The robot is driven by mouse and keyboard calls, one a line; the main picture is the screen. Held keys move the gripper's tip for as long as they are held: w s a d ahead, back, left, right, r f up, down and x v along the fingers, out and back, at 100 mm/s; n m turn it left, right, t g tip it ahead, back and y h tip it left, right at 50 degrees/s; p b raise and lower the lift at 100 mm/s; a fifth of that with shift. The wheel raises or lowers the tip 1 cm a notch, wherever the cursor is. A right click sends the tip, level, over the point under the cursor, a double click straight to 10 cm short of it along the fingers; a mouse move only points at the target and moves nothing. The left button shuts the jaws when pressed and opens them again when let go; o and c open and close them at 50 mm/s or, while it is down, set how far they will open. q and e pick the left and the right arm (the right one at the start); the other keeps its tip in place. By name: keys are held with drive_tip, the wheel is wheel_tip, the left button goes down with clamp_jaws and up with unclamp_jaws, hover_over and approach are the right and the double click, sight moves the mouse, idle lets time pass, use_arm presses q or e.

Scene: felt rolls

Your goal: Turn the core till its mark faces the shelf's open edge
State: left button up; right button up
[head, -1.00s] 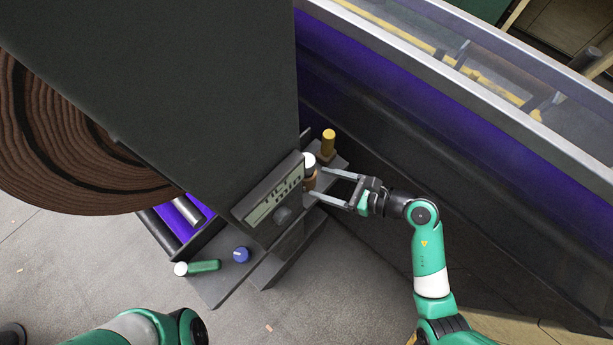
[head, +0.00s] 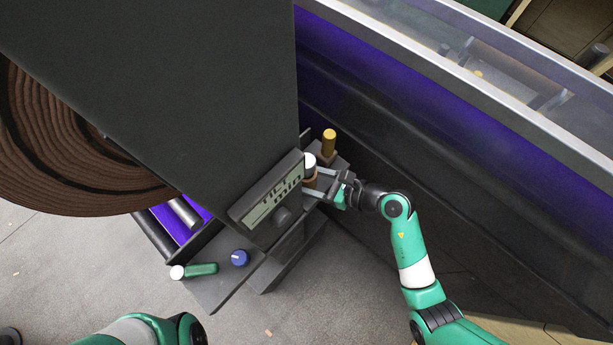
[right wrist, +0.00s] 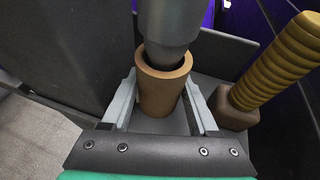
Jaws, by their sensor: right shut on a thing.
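The core (right wrist: 163,92) is a brown open tube standing upright on the shelf (head: 343,160). A dark grey cylinder (right wrist: 168,30) sits in its top opening; in the head view a white cap (head: 309,160) shows above the core (head: 310,180). My right gripper (head: 312,184) is shut on the core, one finger on each side, seen closely in the right wrist view (right wrist: 160,95). I see no mark on the core's visible side. My left gripper is out of view; only part of that arm shows at the bottom.
A yellow ribbed handle on a brown block (right wrist: 240,105) stands close to the right finger; it shows in the head view (head: 329,140). A dark panel with a display (head: 272,203) is left of the core.

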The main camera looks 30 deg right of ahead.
drive_tip(key=shift+w+d+f+n+g+y+b, duration=0.1)
drive_tip(key=shift+n+g+y+b, duration=0.15)
drive_tip(key=shift+n+g+y, duration=0.15)
drive_tip(key=shift+f+n+g+y+b, duration=0.1)
drive_tip(key=shift+n+g+y+b, duration=0.15)
drive_tip(key=shift+n+y, duration=0.2)
drive_tip(key=shift+n+g+y+b, duration=0.75)
drive_tip(key=shift+n+g+b, duration=0.05)
drive_tip(key=shift+n+g, duration=0.25)
drive_tip(key=shift+r+n+g, duration=0.15)
drive_tip(key=shift+n+g, duration=0.15)
drive_tip(key=shift+n, duration=0.1)
drive_tip(key=o, duration=1.1)
drive_tip(key=shift+y, duration=0.3)
